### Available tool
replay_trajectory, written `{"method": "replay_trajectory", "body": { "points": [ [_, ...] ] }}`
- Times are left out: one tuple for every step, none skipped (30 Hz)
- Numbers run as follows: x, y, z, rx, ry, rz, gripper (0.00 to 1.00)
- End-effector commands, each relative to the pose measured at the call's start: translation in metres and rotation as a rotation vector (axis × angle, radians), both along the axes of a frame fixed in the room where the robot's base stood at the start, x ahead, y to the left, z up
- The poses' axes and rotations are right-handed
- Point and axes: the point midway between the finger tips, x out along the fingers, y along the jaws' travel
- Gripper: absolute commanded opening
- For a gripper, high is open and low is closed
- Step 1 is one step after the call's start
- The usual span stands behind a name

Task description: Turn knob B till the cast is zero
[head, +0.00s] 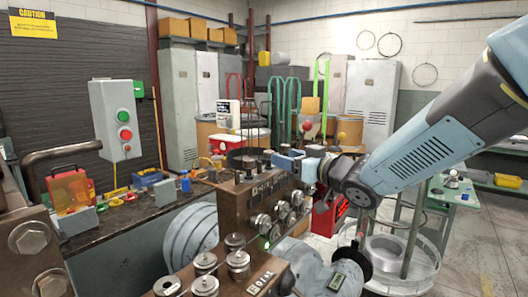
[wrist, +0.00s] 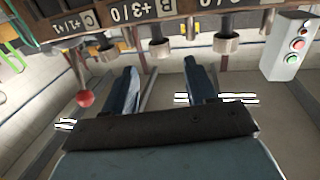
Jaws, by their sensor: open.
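The brown coiler block (head: 235,205) carries several metal knobs on its face and top. In the wrist view, its label plate reads "B +3/0" (wrist: 128,11), with "C +1/+1" (wrist: 75,20) to its left. In the head view, my gripper (head: 288,161) is above the block's far end. Contact there cannot be told.
Another silver knob (wrist: 227,43) is to the right in the wrist view, and a red ball handle (wrist: 85,99) is to the left. A grey button box (head: 117,120) stands over the dark bench. Coloured racks and bins stand behind. Open floor lies at right.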

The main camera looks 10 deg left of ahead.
Motion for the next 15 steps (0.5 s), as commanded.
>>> {"method": "replay_trajectory", "body": {
  "points": [
    [0.005,0.008,-0.001,0.001,0.003,0.002,0.57],
    [0.008,0.013,-0.001,0.000,0.002,0.003,0.57],
    [0.012,0.019,-0.001,0.001,0.002,0.003,0.57],
    [0.015,0.023,0.000,0.001,0.002,0.003,0.57],
    [0.018,0.028,-0.001,0.001,0.002,0.004,0.57],
    [0.022,0.034,-0.001,0.000,0.002,0.004,0.57],
    [0.025,0.038,-0.001,0.000,0.002,0.004,0.57],
    [0.027,0.043,-0.001,0.001,0.002,0.004,0.57],
    [0.031,0.048,0.000,0.001,0.001,0.005,0.57],
    [0.034,0.052,-0.001,0.001,0.002,0.005,0.57],
    [0.036,0.055,0.000,0.001,0.002,0.004,0.57],
    [0.039,0.060,0.000,0.001,0.002,0.004,0.57],
    [0.041,0.063,0.000,0.001,0.001,0.004,0.57],
    [0.043,0.066,-0.001,0.000,0.001,0.004,0.57],
    [0.045,0.070,0.000,0.001,0.001,0.005,0.57]
  ]
}}
